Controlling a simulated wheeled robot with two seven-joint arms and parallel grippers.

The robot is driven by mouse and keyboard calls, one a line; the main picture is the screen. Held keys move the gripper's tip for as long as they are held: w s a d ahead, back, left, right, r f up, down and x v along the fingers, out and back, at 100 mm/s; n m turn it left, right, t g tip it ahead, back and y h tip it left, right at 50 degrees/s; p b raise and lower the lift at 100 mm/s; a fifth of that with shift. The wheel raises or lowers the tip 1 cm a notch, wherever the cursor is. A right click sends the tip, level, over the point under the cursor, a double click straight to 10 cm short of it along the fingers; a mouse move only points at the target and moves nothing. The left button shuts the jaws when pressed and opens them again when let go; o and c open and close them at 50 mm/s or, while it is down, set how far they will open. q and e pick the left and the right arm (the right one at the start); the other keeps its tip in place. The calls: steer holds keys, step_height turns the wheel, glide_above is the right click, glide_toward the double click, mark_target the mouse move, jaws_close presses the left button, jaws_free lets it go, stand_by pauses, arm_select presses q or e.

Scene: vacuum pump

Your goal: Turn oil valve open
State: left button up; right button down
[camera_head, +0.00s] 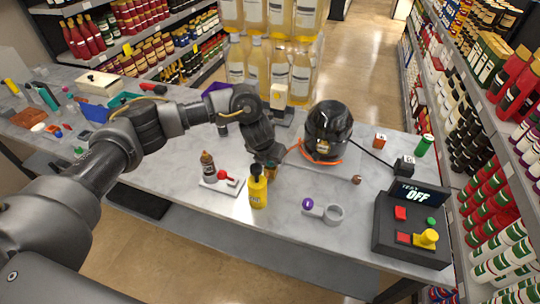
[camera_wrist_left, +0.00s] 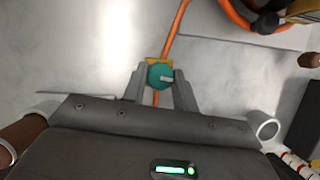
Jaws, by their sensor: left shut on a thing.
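The oil valve shows in the left wrist view as a round teal knob (camera_wrist_left: 160,75) with a pale bar across it, over a yellow-orange body. An orange hose (camera_wrist_left: 174,35) runs through it. My left gripper (camera_wrist_left: 159,84) is shut on the knob, one finger on each side. In the head view my left gripper (camera_head: 270,160) reaches down to the table at the end of the orange hose (camera_head: 292,151), and the knob is mostly hidden. The black vacuum pump (camera_head: 328,126) stands just to its right. My right gripper is not in view.
A yellow bottle (camera_head: 258,188) stands close in front of my left gripper. A small brown bottle (camera_head: 207,166) stands to the left. A purple-ended ring part (camera_head: 323,210) and a control box reading OFF (camera_head: 408,238) lie to the right. Jugs (camera_head: 257,64) are stacked behind.

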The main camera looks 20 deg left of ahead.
arm_select(q)
steer(key=shift+n+p, duration=0.35)
steer(key=shift+n, duration=0.25)
steer(key=shift+y, duration=0.3)
steer(key=o, duration=1)
steer(key=shift+c, duration=0.2)
steer(key=v, duration=1)
steer(key=shift+r+p, duration=0.3)
steer(key=shift+r, duration=0.05)
steer(key=shift+s+d, duration=0.1)
steer(key=shift+s, duration=0.05)
